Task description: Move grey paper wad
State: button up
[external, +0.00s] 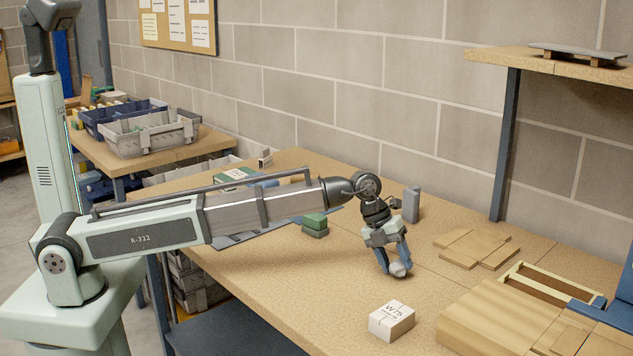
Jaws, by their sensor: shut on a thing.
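The grey paper wad (398,269) is a small, pale, crumpled ball in the external view, low over the middle of the wooden workbench. My gripper (396,266) points downward with its blue fingers on either side of the wad, shut on it. The fingers hide part of the wad. I cannot tell whether the wad touches the bench top.
A white labelled box (391,320) stands in front of my gripper. A wooden shelf (560,66) overhangs at right.

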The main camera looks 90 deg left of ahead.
jog(key=shift+s+a, duration=7.05)
jog(key=o, duration=1.1)
jog(key=v, duration=1.4)
jog(key=shift+w, duration=0.1)
